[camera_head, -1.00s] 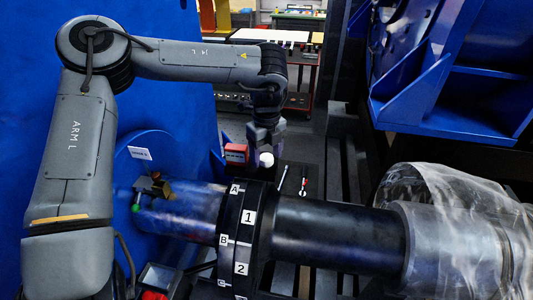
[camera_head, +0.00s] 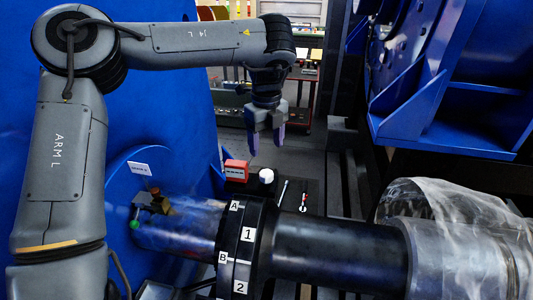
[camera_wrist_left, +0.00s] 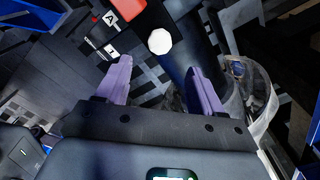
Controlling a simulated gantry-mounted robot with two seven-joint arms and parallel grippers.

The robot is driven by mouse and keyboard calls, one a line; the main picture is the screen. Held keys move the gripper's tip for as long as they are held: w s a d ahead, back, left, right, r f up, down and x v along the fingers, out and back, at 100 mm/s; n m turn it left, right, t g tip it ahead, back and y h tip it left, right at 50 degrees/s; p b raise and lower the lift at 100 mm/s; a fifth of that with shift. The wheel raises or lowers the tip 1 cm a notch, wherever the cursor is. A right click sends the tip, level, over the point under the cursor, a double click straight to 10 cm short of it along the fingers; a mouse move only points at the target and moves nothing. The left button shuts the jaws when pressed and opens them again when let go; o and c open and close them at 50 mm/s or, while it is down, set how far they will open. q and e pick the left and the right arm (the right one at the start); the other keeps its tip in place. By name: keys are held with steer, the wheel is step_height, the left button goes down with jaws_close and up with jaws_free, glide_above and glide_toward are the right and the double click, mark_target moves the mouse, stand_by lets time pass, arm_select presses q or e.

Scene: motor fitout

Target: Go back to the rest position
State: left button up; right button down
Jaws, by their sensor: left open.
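My left gripper (camera_head: 266,143) hangs fingers-down in the head view, above and behind the dark shaft, at the end of my left arm. Its two purple fingers stand apart with nothing between them; they also show in the left wrist view (camera_wrist_left: 160,85). A red box (camera_head: 236,170) and a white round cap (camera_head: 266,176) sit below it on a dark surface. The cap also appears beyond the fingers in the left wrist view (camera_wrist_left: 160,41). My right gripper is not in either view.
The dark shaft (camera_head: 340,238) with a numbered ring (camera_head: 246,240) crosses the foreground. Its right end is wrapped in clear plastic (camera_head: 425,200). A blue housing (camera_head: 480,110) stands at right and a blue wall (camera_head: 180,100) at left. Slim tools (camera_head: 304,195) lie behind the shaft.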

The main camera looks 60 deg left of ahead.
arm_select(q)
steer(key=shift+r, duration=0.65)
